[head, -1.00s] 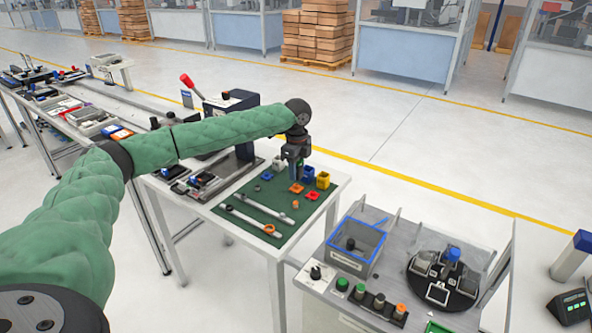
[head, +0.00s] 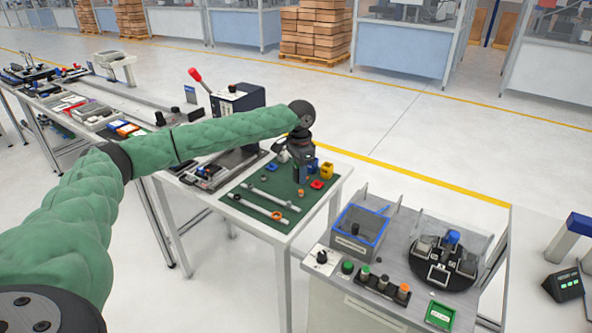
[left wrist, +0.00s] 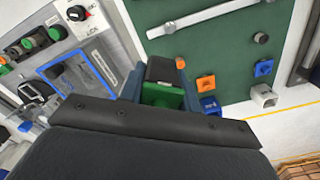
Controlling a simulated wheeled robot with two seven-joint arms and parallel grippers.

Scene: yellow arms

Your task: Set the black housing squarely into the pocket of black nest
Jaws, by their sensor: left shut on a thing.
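My left gripper (head: 301,178) hangs over the green mat on the middle table. In the left wrist view the left gripper (left wrist: 162,88) is shut on a black block, taken as the black housing (left wrist: 162,68), with a green face (left wrist: 160,96) showing between the fingers. The housing is hard to make out in the head view. I cannot tell for sure which fixture is the black nest; a black round plate (head: 461,282) with several square holders sits on the right bench, apart from the gripper. My right gripper is not in view.
The green mat (head: 247,203) carries a red part (head: 317,184), a yellow part (head: 326,170), an orange square part (left wrist: 206,83), a blue part (left wrist: 263,68) and rails. A blue-rimmed bin (head: 378,243) and knobs stand on the right bench. A gap separates the two tables.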

